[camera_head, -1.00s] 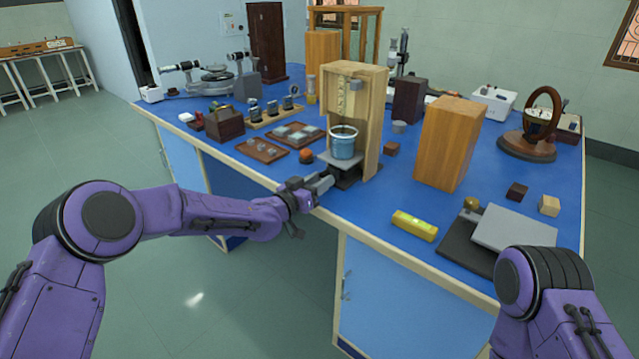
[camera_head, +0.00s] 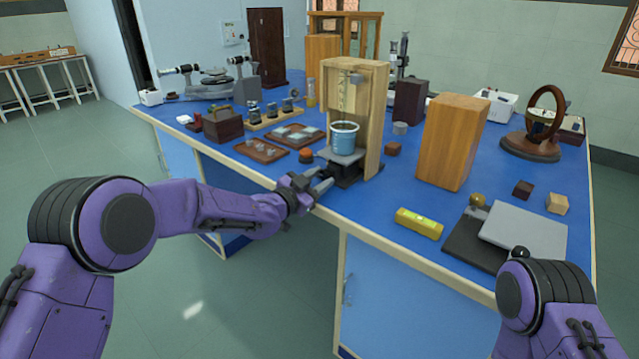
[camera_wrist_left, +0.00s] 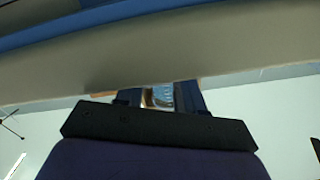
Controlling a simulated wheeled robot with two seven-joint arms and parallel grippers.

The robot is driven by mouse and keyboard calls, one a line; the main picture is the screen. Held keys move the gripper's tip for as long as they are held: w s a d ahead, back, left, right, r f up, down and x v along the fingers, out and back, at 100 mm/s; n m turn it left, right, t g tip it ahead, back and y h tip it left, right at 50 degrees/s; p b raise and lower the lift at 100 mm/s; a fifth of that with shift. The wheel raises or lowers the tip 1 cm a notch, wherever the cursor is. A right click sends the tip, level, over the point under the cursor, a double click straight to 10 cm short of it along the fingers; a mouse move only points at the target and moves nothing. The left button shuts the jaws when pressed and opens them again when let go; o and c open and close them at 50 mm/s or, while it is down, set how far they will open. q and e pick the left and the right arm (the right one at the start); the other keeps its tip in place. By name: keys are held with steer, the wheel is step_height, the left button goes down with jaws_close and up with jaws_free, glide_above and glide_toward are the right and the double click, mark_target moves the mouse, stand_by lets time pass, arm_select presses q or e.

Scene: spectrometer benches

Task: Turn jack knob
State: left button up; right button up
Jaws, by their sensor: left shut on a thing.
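The small lab jack (camera_head: 345,170) stands at the front of a tall wooden frame (camera_head: 370,130), near the table's front edge. Its grey top plate bears a blue beaker (camera_head: 344,139), which is upright. My left gripper (camera_head: 326,181) reaches in from the left at the front of the jack. It is shut on the jack knob, which the fingers mostly hide in the head view. In the left wrist view, the fingertips (camera_wrist_left: 162,96) show with a small shiny patch between them. My right gripper is out of view; only part of that arm shows at bottom right.
A yellow level (camera_head: 419,223) and a grey plate (camera_head: 524,232) lie to the right. An orange-topped item (camera_head: 306,156) and a wooden tray (camera_head: 261,150) are left of the jack. A wooden block (camera_head: 451,142) stands right of the frame. The front edge (camera_head: 390,253) is bare.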

arm_select(q)
steer(key=shift+f, duration=0.1)
stand_by(0.3)
steer(key=o, duration=1)
steer(key=shift+o, duration=0.2)
steer(key=s+a+n+p, duration=0.3)
steer(key=s+a+p, duration=0.3)
steer(key=s+p, duration=0.5)
steer(key=shift+n, duration=0.7)
steer(key=x, duration=0.4)
steer(key=a+p+x, duration=0.1)
steer(key=x, duration=0.3)
steer(key=w+x, duration=0.1)
steer(key=x, duration=0.3)
steer(key=shift+w+a+r+p, duration=0.15)
steer(key=shift+r+p, duration=0.1)
steer(key=shift+p, duration=0.15)
